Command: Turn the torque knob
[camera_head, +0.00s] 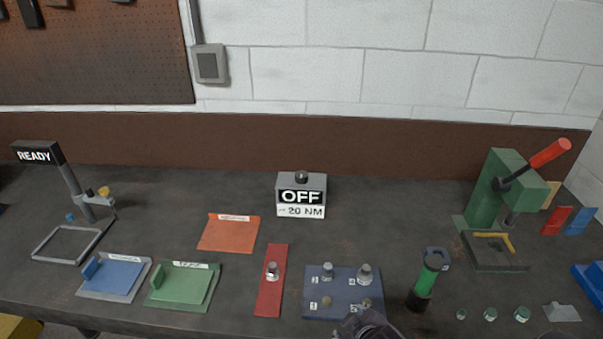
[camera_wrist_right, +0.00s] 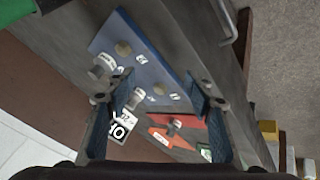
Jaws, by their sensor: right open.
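The torque unit is a grey box (camera_head: 315,182) with a black display reading OFF and a 20 NM label below it. A small dark knob (camera_head: 301,177) sits on its top. In the right wrist view the display box (camera_wrist_right: 122,126) shows beyond the left finger; I cannot make out the knob there. My right gripper (camera_head: 367,324) is at the bottom of the head view, over the front of the blue plate (camera_head: 342,283) and well short of the box. In the wrist view its fingers (camera_wrist_right: 157,97) are apart with nothing gripped. My left gripper is not in view.
The blue plate carries nuts and studs; a red strip (camera_head: 269,300) with one nut lies left of it. A green-and-black tool (camera_head: 427,280) stands to the right, before a green press (camera_head: 486,195).

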